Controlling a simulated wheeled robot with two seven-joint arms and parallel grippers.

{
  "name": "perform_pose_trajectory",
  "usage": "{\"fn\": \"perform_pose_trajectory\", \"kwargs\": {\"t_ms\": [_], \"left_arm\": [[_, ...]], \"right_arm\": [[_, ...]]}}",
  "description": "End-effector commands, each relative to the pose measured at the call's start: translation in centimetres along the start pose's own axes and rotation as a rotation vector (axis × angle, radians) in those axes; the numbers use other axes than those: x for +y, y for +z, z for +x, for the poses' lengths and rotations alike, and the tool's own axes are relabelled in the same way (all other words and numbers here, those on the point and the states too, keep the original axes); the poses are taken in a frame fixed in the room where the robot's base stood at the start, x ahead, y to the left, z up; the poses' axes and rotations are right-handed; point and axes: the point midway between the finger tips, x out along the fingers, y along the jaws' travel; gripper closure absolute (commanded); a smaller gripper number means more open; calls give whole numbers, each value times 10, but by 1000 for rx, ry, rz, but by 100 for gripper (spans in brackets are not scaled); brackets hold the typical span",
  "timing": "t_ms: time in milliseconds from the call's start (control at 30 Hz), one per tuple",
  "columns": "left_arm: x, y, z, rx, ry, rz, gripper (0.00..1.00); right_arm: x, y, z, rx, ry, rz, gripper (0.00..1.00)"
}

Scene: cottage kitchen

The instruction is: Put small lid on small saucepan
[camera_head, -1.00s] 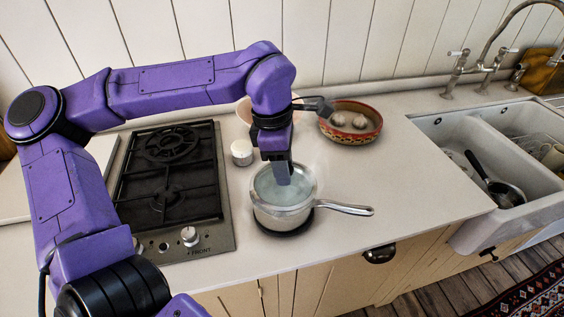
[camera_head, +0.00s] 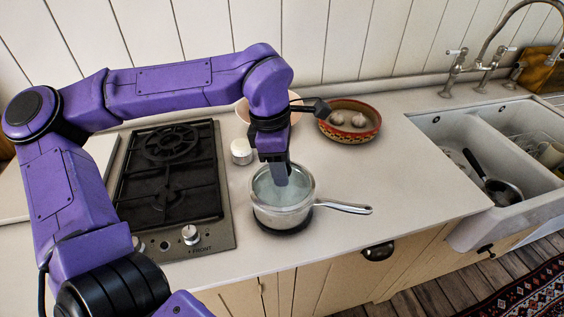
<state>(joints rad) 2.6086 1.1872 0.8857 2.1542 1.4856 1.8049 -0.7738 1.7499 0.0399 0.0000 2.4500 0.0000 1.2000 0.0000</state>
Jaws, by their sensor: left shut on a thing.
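The small saucepan (camera_head: 283,216) is shiny metal with a long handle pointing right. It stands on a dark round mat (camera_head: 287,231) on the counter, right of the hob. A pale, glass-like lid (camera_head: 266,188) with a metal rim lies at the saucepan's mouth; I cannot tell whether it is fully seated. My left gripper (camera_head: 281,179) points down over the lid's middle and is shut on it, hiding the knob. My right gripper is not in view.
A black gas hob (camera_head: 170,180) is left of the saucepan. A white jar (camera_head: 241,151) stands behind it, near a pinkish dish (camera_head: 243,108). A patterned bowl (camera_head: 350,121) holds garlic-like bulbs. A double sink (camera_head: 480,150) holds a dark pan. The counter's right part is clear.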

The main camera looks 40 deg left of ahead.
Motion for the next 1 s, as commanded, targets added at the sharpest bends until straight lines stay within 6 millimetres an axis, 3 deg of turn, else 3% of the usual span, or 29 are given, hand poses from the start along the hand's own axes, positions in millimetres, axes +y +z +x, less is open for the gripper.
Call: {"fn": "perform_pose_trajectory", "kwargs": {"t_ms": [600,633,667,1000], "left_arm": [[0,-1,10,-1,0,1,100],[0,-1,10,-1,0,1,54],[0,-1,9,-1,0,1,47],[0,-1,6,0,-1,0,47]], "right_arm": [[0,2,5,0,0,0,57],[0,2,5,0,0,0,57],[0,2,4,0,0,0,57],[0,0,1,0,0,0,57]]}}
